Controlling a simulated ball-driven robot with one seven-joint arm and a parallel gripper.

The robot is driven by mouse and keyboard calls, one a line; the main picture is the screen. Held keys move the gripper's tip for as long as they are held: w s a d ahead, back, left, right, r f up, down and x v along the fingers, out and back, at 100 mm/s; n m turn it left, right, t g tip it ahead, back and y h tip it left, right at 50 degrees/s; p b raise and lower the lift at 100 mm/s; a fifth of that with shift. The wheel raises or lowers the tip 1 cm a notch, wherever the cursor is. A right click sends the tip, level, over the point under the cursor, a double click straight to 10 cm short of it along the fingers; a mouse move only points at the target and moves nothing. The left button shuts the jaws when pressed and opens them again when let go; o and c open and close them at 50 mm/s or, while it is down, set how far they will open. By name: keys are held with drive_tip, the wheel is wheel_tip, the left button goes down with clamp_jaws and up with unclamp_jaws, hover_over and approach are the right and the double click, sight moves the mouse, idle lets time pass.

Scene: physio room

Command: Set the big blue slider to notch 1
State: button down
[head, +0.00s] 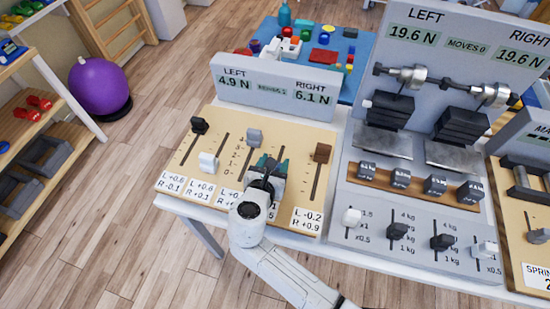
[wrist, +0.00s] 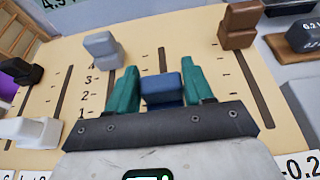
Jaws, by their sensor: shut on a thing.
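The blue slider (wrist: 162,92) is a block-shaped knob on a slot in the tan sloped panel (head: 192,160). My gripper (head: 268,163) has teal fingers, one on each side of the blue knob, and is shut on it, as the wrist view (wrist: 161,88) shows. The slot runs on beyond the knob, away from my gripper. Printed numbers 1 to 4 stand left of it in the wrist view. The knob's exact notch cannot be told, as my gripper covers the near part of the slot. In the head view the knob is mostly hidden.
A grey slider (head: 254,136), a white slider (head: 208,161) and a black slider (head: 199,125) stand left of my gripper, a brown slider (head: 322,152) right. The display board (head: 275,85) behind reads left 4.9 N, right 6.1 N. A weight rig (head: 430,110) stands at right.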

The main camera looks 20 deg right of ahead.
drive_tip(key=c, duration=0.5)
unclamp_jaws()
drive_tip(key=v, duration=1)
drive_tip(key=shift+s+a+b, duration=0.25)
drive_tip(key=shift+s+b, duration=0.05)
drive_tip(key=shift+b, duration=0.05)
